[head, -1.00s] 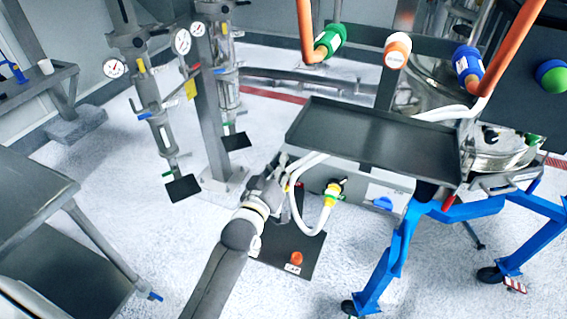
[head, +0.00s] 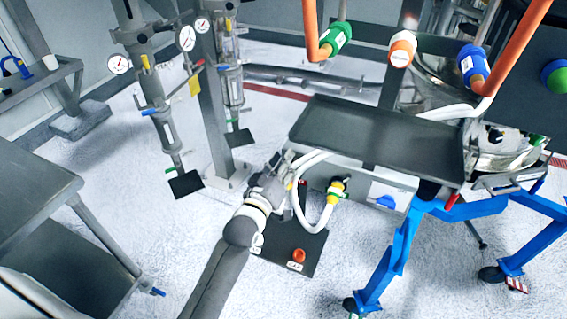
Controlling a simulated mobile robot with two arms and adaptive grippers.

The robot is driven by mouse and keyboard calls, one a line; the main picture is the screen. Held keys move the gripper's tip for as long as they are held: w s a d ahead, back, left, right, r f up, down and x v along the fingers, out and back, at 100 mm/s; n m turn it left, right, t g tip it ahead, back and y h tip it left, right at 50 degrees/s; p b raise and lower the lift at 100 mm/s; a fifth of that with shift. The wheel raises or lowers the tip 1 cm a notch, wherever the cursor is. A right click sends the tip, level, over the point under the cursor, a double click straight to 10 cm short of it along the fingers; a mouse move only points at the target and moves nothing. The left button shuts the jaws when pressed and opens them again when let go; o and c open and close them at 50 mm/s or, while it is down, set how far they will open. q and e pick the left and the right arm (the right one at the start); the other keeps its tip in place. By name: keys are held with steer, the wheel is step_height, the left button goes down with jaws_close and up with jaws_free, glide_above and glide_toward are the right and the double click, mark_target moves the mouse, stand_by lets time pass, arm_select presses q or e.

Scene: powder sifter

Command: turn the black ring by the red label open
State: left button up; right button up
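My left gripper (head: 284,161) is at the left end of the long tray, beside a white hose (head: 328,202). Its fingers are small and dark here, and I cannot tell whether they are open or shut. A small red patch (head: 303,186) shows just right of the gripper, behind the hose loop; it may be the red label. I cannot make out a black ring beside it. A connector with yellow and green parts and a black end (head: 337,187) sits at the hose's end. My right gripper is not in view.
The grey tray (head: 385,142) lies above and right of my gripper. A dark plate (head: 275,250) with an orange cap (head: 298,255) is on the floor below. Blue legs (head: 398,260) stand at right, and gauge-fitted columns (head: 160,110) at left.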

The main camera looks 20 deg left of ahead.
arm_select(q)
steer(key=s, duration=1.2)
steer(key=shift+a, duration=0.2)
